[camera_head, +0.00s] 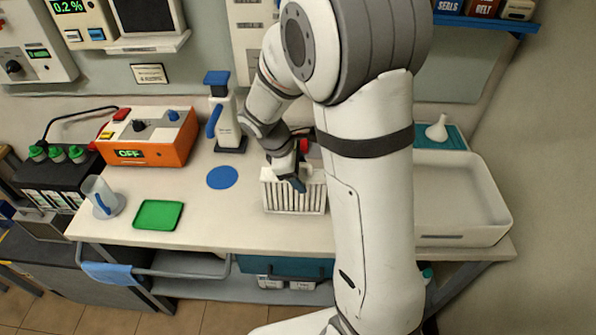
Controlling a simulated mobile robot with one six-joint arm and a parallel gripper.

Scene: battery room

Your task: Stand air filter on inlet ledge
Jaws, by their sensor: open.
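A white pleated block, which looks like the air filter (293,197), stands on the workbench (270,232) near its middle. My gripper (298,180) is over the top of this block, close to its upper edge, and looks open. I cannot tell whether the fingers touch it. A red part shows just behind my gripper. I cannot make out an inlet ledge for certain; my arm covers much of the back of the bench.
An orange box (148,136) reading OFF, a blue-topped bottle (224,113), a green tray (158,215) and a clear cup (101,196) stand to the left. A blue disc (222,177) lies left of the filter. A white basin (460,237) is at right.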

